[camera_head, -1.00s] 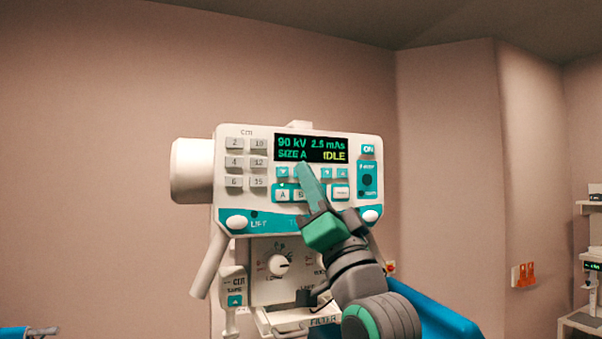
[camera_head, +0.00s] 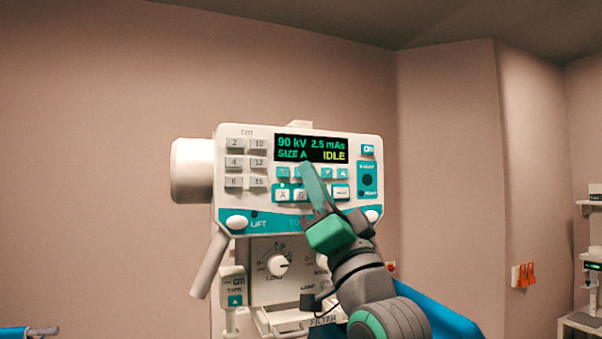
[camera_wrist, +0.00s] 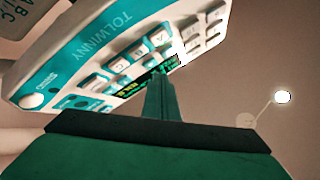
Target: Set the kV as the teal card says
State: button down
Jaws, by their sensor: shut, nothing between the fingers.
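The control panel (camera_head: 225,165) of the white and teal unit faces me. Its display (camera_head: 311,148) reads 90 kV, 2.5 mAs, SIZE A and IDLE. Teal arrow buttons sit just under the display; the leftmost (camera_head: 283,173) is in clear view. My gripper (camera_head: 305,168) is shut and empty, its tips at the row of arrow buttons just below the display. The fingers hide part of that row, and I cannot tell whether the tips touch a button. In the wrist view my gripper (camera_wrist: 156,75) points at the panel (camera_wrist: 85,50). No teal card is clearly identifiable.
Size buttons, including A (camera_head: 283,195), lie below the arrows. A knob (camera_head: 279,265) sits on the housing underneath. A handle (camera_head: 209,264) hangs at the lower left. A shelf stand (camera_head: 590,255) stands at the far right. Open space lies left of the unit.

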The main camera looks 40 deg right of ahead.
jog(key=s, duration=0.2)
jog(key=s+a, duration=0.1)
jog(key=s, duration=0.2)
jog(key=shift+a, duration=0.1)
dwell(0.4)
jog(key=shift+w, duration=0.1)
dwell(0.6)
